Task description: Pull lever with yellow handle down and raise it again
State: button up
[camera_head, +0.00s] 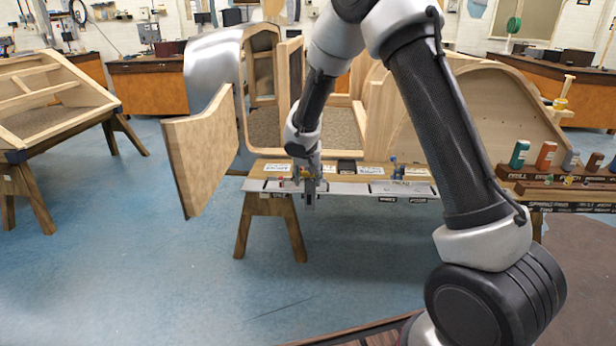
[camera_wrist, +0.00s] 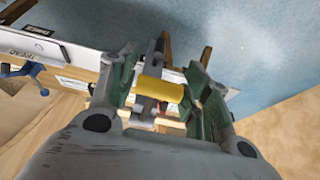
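The yellow handle (camera_wrist: 160,90) is a short cylinder lying crosswise in the middle of the wrist view. A grey lever bar (camera_wrist: 154,52) shows just beyond it. My gripper (camera_wrist: 164,88) has its green-padded fingers spread wide, one at each end of the handle. The handle lies between them; I cannot tell whether the pads touch its ends. In the head view my gripper (camera_head: 309,190) points down at the front edge of the workbench (camera_head: 345,188), left of its middle. The handle is too small and covered to make out clearly there.
A large wooden bodyframe (camera_head: 378,110) stands behind the bench, with an open wooden door panel (camera_head: 203,150) at left. Several bottles (camera_head: 546,155) stand on a rack at right. A blue clamp-like item (camera_wrist: 30,72) shows left in the wrist view. The blue floor in front is clear.

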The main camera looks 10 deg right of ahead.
jog(key=shift+o, duration=0.3)
jog(key=shift+r, duration=0.1)
jog(key=shift+r, duration=0.2)
jog(key=v, duration=1.1)
jog(key=shift+s+r, duration=0.2)
